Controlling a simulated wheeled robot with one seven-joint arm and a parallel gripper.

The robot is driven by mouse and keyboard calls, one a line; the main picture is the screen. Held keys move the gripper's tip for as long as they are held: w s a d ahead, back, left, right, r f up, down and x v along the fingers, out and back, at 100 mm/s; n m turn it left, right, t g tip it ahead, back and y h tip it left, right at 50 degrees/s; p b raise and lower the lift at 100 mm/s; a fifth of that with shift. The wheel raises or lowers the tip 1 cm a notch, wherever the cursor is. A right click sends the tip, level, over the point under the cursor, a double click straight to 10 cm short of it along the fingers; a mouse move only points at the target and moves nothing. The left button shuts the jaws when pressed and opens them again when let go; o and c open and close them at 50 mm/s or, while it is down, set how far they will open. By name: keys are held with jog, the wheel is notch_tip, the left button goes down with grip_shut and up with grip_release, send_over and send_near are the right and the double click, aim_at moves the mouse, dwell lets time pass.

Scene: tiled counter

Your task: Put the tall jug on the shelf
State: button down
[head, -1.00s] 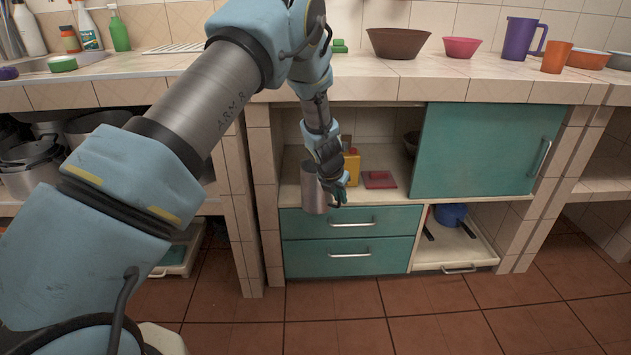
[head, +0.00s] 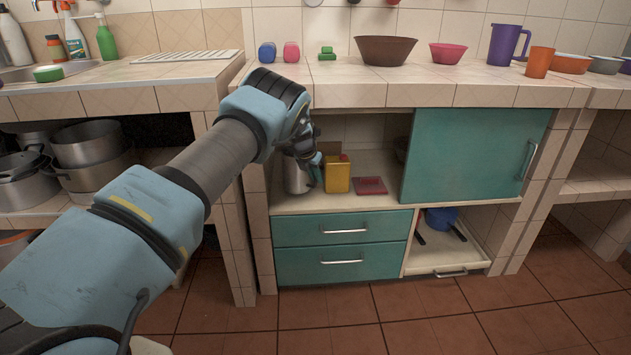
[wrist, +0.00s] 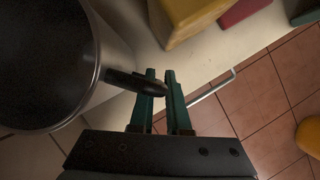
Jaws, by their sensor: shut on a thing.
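The tall jug is a grey metal cylinder (head: 296,178) at the left end of the open shelf (head: 322,202) under the counter. It looks upright, with its base near the shelf surface; I cannot tell if it touches. My gripper (head: 316,168) is at its right side, shut on its handle. In the wrist view the jug (wrist: 45,65) fills the left, seen from above, and its dark handle (wrist: 128,80) runs between the teal fingers of my gripper (wrist: 160,95). My arm hides part of the jug in the head view.
A yellow container (head: 337,175) stands just right of my gripper, with a flat red item (head: 370,186) beyond it. A teal sliding door (head: 470,155) covers the niche's right part. The tiled left pillar (head: 259,220) is close to the jug. Drawers (head: 340,243) lie below.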

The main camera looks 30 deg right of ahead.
jog(key=shift+w+d+f, duration=0.15)
jog(key=shift+w+f, duration=0.1)
jog(key=shift+w, duration=0.05)
jog(key=shift+f, duration=0.45)
jog(key=c, duration=1.3)
grip_release()
jog(key=shift+f, duration=0.2)
jog(key=shift+c, duration=0.2)
jog(key=o, duration=0.5)
jog(key=shift+c, duration=0.2)
